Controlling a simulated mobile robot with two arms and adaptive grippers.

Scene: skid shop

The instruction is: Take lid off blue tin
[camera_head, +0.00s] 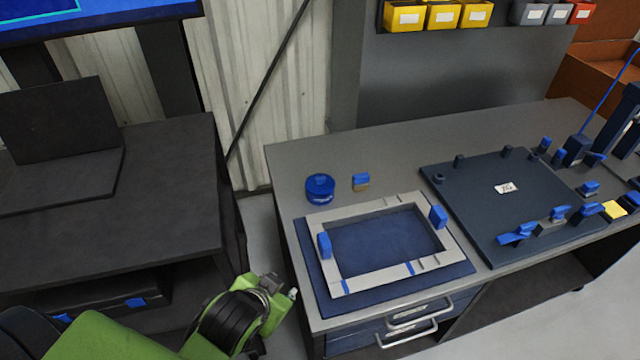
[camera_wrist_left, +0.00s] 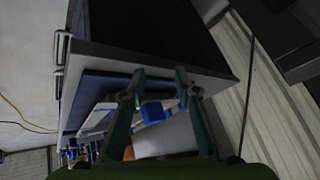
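The blue tin (camera_head: 320,188), round with its lid on, stands on the grey workbench (camera_head: 290,160) near its back left corner. It has a pale label on its front. My left gripper (camera_wrist_left: 160,75) is open in the left wrist view, with its two fingers apart and nothing between them. In the head view my left arm is low at the bottom left, beside the bench's left edge; its fingers cannot be made out there. The tin is above and beyond it. I cannot make out the tin in the left wrist view. My right gripper is not in view.
A light grey frame (camera_head: 375,276) with blue clamps lies on a blue mat in front. A dark fixture plate (camera_head: 480,200) lies farther right. A black desk (camera_head: 180,190) stands left across a gap.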

